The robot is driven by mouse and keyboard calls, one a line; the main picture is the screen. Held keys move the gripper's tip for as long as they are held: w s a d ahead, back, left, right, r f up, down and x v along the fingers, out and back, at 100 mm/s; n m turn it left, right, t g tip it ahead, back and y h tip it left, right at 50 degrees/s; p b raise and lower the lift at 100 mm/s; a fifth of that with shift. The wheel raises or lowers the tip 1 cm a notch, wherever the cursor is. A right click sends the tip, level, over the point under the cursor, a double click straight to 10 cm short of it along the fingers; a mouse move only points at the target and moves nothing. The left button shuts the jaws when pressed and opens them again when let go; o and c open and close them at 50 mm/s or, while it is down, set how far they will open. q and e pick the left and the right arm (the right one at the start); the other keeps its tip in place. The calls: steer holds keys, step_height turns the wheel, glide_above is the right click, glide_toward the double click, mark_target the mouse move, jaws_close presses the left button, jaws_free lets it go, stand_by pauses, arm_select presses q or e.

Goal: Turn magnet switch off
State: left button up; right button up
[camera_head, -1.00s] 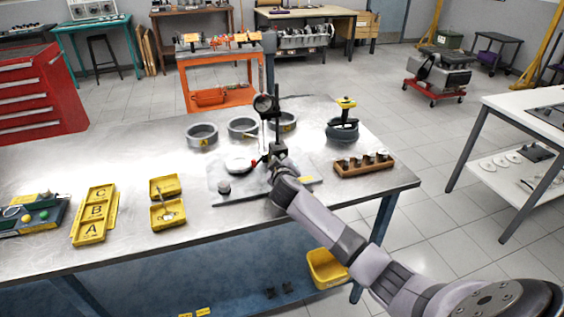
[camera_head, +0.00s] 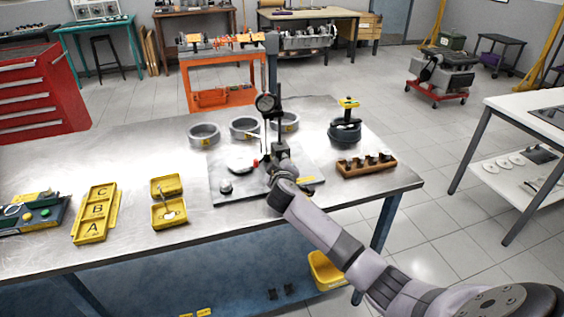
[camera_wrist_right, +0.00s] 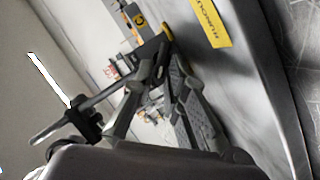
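A dial indicator stand with a round black dial (camera_head: 266,103) and an upright post stands on a grey plate (camera_head: 232,190) on the steel bench. Its dark base (camera_head: 281,151) is partly hidden by my right wrist. A small red part (camera_head: 256,162) shows just left of the base; I cannot tell whether it is the magnet switch. My right gripper (camera_head: 274,164) is at the base, its fingers mostly hidden in the head view. In the right wrist view its fingers (camera_wrist_right: 162,52) converge close to the stand; whether they hold anything is unclear. My left gripper is out of view.
Metal rings (camera_head: 204,134) lie behind the plate. A wooden block (camera_head: 366,165) with several dark parts and a black item with a yellow top (camera_head: 346,122) stand to the right. Yellow trays (camera_head: 96,212) lie to the left. The bench front is largely clear.

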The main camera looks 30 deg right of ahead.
steer(key=o, duration=0.3)
steer(key=shift+v, duration=4)
